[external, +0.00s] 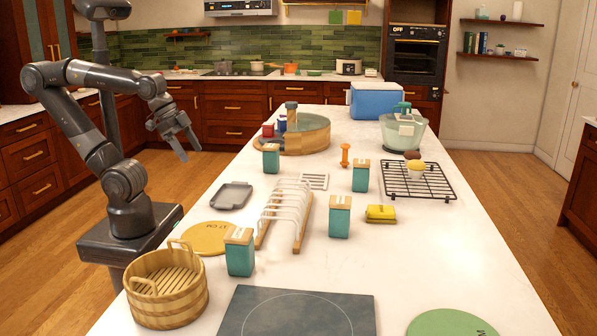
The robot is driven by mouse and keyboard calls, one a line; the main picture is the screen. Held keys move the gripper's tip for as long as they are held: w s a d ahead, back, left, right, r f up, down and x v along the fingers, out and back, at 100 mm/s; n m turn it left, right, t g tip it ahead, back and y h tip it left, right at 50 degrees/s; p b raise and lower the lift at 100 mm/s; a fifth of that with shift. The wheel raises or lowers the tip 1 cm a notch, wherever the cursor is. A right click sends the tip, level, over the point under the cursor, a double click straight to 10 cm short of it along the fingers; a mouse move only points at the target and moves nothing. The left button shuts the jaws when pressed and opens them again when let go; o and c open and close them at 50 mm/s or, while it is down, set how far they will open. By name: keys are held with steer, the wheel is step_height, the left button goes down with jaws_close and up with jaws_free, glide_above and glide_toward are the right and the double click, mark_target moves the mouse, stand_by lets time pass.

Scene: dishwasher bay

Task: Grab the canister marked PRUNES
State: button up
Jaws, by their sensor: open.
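Several teal canisters with wooden lids stand upright on the white counter. One is at the front left (240,258), one right of the dish rack (340,222), one farther back on the right (361,179) and one near the wooden tub (271,162). Small light marks show on some of them, but they are too small to read, so I cannot tell which is PRUNES. My gripper (189,152) is open and empty, in the air left of the counter's edge. It is apart from every canister; the one near the tub looks nearest.
A white-wire dish rack (299,222) stands mid-counter, with a grey tray (232,196) to its left. A wooden basket (190,302) is at the front left. A black wire rack (437,190) and yellow sponge (381,214) lie right.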

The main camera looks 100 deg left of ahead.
steer(key=n+g+h, duration=0.6)
steer(key=n+h, duration=1.2)
glide_above(340, 213)
steer(key=a, duration=0.6)
step_height(340, 213, down, 6)
step_height(340, 213, down, 7)
steer(key=shift+r, duration=0.1)
steer(key=d, duration=0.5)
steer(key=c, duration=1.2)
